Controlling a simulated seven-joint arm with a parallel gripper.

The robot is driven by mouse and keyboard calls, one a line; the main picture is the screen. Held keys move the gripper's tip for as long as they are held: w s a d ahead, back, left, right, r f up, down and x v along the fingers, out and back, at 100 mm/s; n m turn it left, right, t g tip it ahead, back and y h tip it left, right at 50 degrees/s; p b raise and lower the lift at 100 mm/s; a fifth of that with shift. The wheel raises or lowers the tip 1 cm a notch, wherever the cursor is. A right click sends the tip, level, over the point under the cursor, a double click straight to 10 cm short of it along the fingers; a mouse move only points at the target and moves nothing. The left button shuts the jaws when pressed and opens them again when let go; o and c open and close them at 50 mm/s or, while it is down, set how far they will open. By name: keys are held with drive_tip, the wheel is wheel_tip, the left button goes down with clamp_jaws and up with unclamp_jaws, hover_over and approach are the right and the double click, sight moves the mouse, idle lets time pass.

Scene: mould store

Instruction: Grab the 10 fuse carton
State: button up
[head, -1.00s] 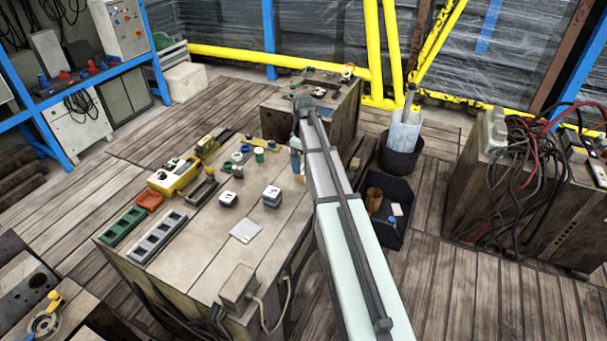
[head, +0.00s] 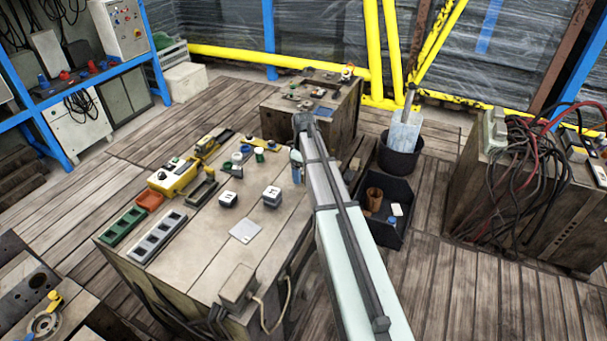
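Two small white box-shaped cartons stand on the near bench top (head: 195,240). One carton (head: 228,199) is left of the middle and the other carton (head: 271,196) is to its right, a short gap apart. Both bear dark marks too small to read, so I cannot tell which is the 10 fuse carton. My arm runs from the bottom right up past the bench's right edge. No gripper fingers show, so whether it is open or shut is not seen.
A flat light card (head: 245,231) lies in front of the cartons. Green and white round containers (head: 259,155), a yellow control box (head: 173,178) and grey socket strip (head: 158,236) occupy the bench's left and back. A black crate (head: 383,228) stands right of my arm.

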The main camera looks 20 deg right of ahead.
drive_tip(key=c, duration=1)
drive_tip(key=shift+r, duration=0.15)
